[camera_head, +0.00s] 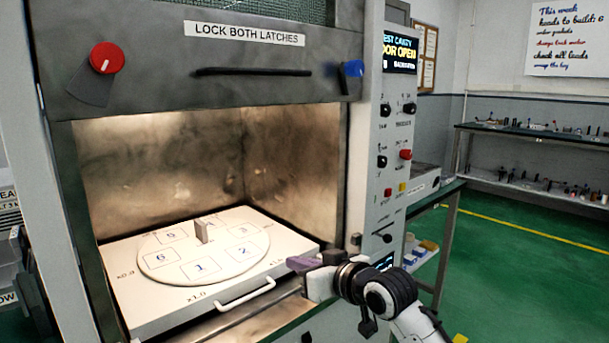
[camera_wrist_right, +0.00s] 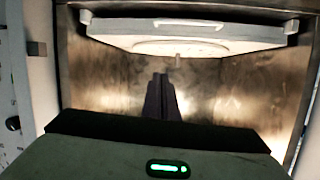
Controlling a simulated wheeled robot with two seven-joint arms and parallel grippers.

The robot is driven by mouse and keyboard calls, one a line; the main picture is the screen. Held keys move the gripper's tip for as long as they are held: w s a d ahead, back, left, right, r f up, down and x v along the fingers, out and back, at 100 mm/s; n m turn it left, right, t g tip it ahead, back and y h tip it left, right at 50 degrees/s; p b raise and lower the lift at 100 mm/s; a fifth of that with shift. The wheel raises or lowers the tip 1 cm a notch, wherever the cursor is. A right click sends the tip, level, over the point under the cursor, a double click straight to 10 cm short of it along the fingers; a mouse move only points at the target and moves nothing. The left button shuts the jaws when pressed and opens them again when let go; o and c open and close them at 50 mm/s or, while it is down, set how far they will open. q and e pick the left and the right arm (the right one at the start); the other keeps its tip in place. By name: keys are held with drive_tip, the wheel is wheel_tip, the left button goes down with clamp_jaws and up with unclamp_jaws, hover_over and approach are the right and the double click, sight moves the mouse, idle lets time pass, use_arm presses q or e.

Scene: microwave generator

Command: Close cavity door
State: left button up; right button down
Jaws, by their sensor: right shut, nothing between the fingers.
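The cavity door (camera_head: 240,75) is a dark grey metal panel raised above the open cavity in the head view. It has a black bar handle (camera_head: 252,71), a red latch knob (camera_head: 103,57) on the left and a blue latch (camera_head: 352,69) on the right. A label reads "LOCK BOTH LATCHES". The cavity (camera_head: 290,150) is open below it. My right gripper (camera_head: 296,265) is at the front right of the cavity mouth, well below the door handle. Its dark fingers are shut and empty in the right wrist view (camera_wrist_right: 160,92). My left gripper is not in view.
A white tray (camera_head: 150,318) with a numbered turntable (camera_head: 180,252) and a small upright block (camera_head: 202,231) sits in the cavity. The tray has a white front handle (camera_head: 235,297). A control panel (camera_head: 392,170) stands at right; its display partly reads "DOOR OPEN".

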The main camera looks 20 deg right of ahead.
wheel_tip(320, 180, up, 16)
drive_tip(key=w+d+t+b, duration=0.2)
drive_tip(key=s+d+r+n+t+y+b, duration=0.1)
drive_tip(key=s+r, duration=0.3)
drive_tip(key=r, duration=0.5)
drive_tip(key=s+d+r+t+y+b, duration=0.1)
drive_tip(key=s+r, duration=0.2)
drive_tip(key=r, duration=0.5)
drive_tip(key=s+r+n+y, duration=0.1)
drive_tip(key=s+r, duration=0.3)
drive_tip(key=r, duration=0.5)
drive_tip(key=w+a+f, duration=0.2)
drive_tip(key=w, duration=0.6)
drive_tip(key=shift+w+a+f, duration=0.3)
drive_tip(key=shift+w+f, duration=0.05)
drive_tip(key=shift+w, duration=0.05)
